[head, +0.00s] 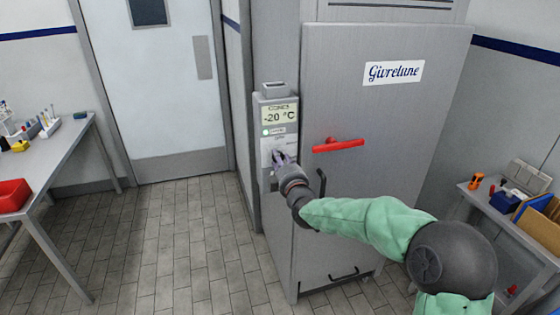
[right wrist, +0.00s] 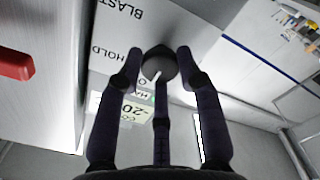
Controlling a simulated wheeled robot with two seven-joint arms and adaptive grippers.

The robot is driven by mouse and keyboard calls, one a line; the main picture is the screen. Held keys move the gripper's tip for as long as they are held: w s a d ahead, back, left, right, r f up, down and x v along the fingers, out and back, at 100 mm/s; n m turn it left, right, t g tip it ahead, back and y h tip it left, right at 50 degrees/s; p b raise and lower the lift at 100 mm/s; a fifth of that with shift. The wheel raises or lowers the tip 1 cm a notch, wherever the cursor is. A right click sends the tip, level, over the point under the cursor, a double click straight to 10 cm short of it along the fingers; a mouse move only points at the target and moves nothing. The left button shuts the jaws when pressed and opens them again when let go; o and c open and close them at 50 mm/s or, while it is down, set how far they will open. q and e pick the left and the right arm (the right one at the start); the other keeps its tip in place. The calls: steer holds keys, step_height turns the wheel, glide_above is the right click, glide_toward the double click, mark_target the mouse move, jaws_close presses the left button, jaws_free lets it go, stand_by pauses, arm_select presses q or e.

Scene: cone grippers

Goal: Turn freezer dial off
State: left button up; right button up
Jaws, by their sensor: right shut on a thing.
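The freezer (head: 385,110) is a tall grey cabinet with a control panel (head: 266,143) on its left side. The panel's display (head: 279,115) reads -20 °C. My right gripper (head: 281,158) is at the panel below the display and hides the dial in the head view. In the right wrist view the dial (right wrist: 160,62) is a dark round knob, and the three fingers of my right gripper (right wrist: 158,75) are closed around it. A white mark on the knob points down in that picture, near a partly hidden label starting with O. HOLD and BLAST labels show upside down. My left gripper is out of view.
A red door handle (head: 338,145) sticks out just right of the panel. A table (head: 50,170) with a red bin (head: 12,195) stands at the left, and a side table (head: 500,222) with boxes at the right. The tiled floor before the panel is clear.

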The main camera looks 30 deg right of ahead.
steer(key=shift+f+n, duration=0.3)
steer(key=shift+f, duration=0.1)
steer(key=o, duration=1.1)
steer(key=shift+o, duration=0.2)
steer(key=shift+d+r, duration=0.1)
steer(key=shift+r, duration=0.05)
steer(key=shift+r, duration=0.1)
steer(key=v, duration=1.2)
